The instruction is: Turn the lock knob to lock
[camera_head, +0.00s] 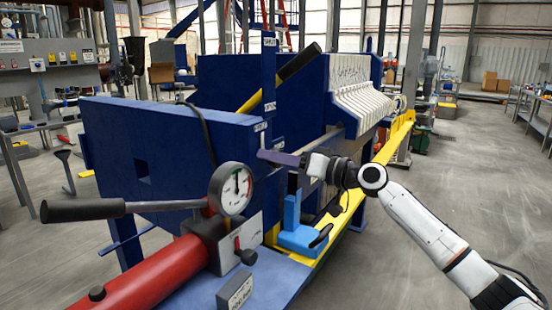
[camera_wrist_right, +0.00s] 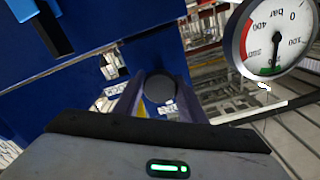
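In the right wrist view a dark round knob (camera_wrist_right: 158,88) shows in front of the blue press face, framed by the two purple-grey fingers of my right gripper (camera_wrist_right: 158,97). The fingers stand apart, one on each side of the knob; I cannot tell whether they touch it. In the head view my right gripper (camera_head: 270,156) reaches left to the blue upright post (camera_head: 268,80) of the press. It hides the knob there. My left gripper is in neither view.
The pressure gauge (camera_head: 231,189) stands close to the gripper, with a red cylinder (camera_head: 150,278) and a black-handled lever (camera_head: 82,209) beside it. A blue hand lever block (camera_head: 303,236) sits just below the gripper. Open floor (camera_head: 450,190) lies to the right.

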